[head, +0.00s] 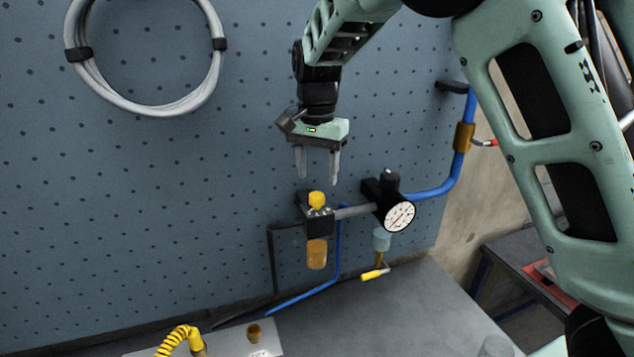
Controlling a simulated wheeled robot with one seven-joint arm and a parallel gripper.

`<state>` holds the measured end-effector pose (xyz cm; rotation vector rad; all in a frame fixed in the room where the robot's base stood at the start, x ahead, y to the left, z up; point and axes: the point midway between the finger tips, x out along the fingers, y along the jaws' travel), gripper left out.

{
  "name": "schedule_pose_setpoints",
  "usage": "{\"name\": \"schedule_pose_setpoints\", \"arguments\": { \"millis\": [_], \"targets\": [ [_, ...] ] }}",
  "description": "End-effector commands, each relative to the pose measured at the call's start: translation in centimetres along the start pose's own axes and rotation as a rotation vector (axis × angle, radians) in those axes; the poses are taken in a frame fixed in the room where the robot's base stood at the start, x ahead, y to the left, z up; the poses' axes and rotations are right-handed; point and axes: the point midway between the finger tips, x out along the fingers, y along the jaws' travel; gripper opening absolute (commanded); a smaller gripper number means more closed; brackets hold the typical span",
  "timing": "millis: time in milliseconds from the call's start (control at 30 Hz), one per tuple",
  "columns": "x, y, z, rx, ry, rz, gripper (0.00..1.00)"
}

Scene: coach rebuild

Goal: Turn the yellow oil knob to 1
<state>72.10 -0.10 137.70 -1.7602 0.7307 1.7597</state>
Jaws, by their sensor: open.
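The yellow oil knob (317,200) sits on top of a dark lubricator block (318,222) on the blue pegboard wall. An amber oil bowl (317,254) hangs below the block. My gripper (317,176) points down just above the knob, with its two grey fingers apart and nothing between them. The fingertips appear higher than the knob in the picture; I cannot tell the exact depth gap. The scale marks and the knob's setting are too small to read.
A pressure gauge (399,216) on a black regulator stands right of the block, joined by a grey pipe. A blue pipe (437,190) runs up to the right. A coiled hose (146,107) hangs upper left. A yellow-handled valve (375,274) is below the gauge. The bench (400,310) is mostly clear.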

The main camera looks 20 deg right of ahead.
Motion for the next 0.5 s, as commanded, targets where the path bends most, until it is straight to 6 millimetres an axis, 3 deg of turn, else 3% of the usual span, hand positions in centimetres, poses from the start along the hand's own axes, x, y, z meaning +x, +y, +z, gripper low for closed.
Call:
{"name": "schedule_pose_setpoints", "arguments": {
  "millis": [200,500],
  "targets": [
    [3.4,0.0,0.0,0.0,-0.002,0.003,0.52],
    [5.3,0.0,0.0,0.0,0.0,-0.001,0.52]
  ]
}}
